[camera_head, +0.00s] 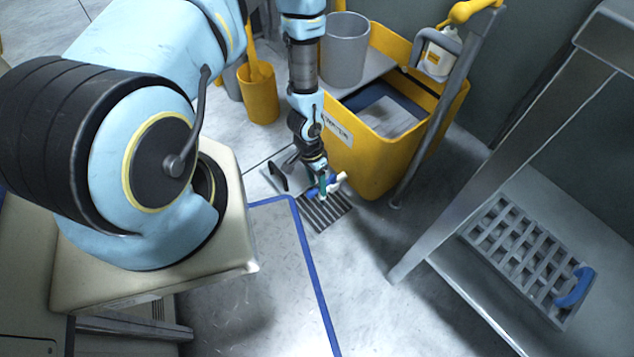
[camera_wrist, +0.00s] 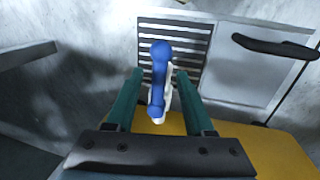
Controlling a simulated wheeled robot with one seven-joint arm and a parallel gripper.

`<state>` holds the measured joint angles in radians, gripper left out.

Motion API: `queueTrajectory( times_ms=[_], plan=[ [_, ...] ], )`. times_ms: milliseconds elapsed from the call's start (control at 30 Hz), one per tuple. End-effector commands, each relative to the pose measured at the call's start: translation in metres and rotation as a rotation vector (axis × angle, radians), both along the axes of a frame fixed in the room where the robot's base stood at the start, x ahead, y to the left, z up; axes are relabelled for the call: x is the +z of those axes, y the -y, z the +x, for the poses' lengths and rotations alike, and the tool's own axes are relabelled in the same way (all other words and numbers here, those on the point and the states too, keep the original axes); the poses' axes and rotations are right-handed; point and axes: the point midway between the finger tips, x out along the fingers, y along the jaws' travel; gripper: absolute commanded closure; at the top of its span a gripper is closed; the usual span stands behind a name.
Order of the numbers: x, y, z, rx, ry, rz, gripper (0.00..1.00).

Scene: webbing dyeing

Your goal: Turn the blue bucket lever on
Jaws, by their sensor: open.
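The blue lever (camera_wrist: 159,80) shows in the wrist view as a bar with rounded ends, in front of a white fitting (camera_wrist: 168,97). My gripper (camera_wrist: 159,73) is open, with one teal finger on each side of the lever. Small gaps show between the fingers and the lever, and I see no contact. In the head view, my gripper (camera_head: 326,184) is low beside the yellow bin (camera_head: 368,165). A bit of the blue lever (camera_head: 312,192) and the white fitting (camera_head: 341,179) show there, partly hidden by the fingers. How the fitting joins the bin is hidden.
A floor grate (camera_head: 325,212) lies below my gripper. A dark handle (camera_wrist: 275,46) shows to the right in the wrist view. A metal table (camera_head: 480,285) with a grid rack (camera_head: 515,250) stands at the right. The floor in front (camera_head: 365,300) is clear.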

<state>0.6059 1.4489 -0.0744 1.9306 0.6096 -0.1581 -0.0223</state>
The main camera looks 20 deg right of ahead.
Motion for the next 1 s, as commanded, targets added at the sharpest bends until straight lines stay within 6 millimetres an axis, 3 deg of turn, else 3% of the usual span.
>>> queueTrajectory(
  times_ms=[167, 600, 1000],
  plan=[
    [0.018, 0.000, 0.004, 0.001, 0.002, -0.001, 0.47],
    [0.095, -0.006, 0.018, 0.001, 0.002, -0.001, 0.47],
    [0.106, -0.008, 0.020, 0.000, 0.000, 0.000, 0.47]
  ],
)
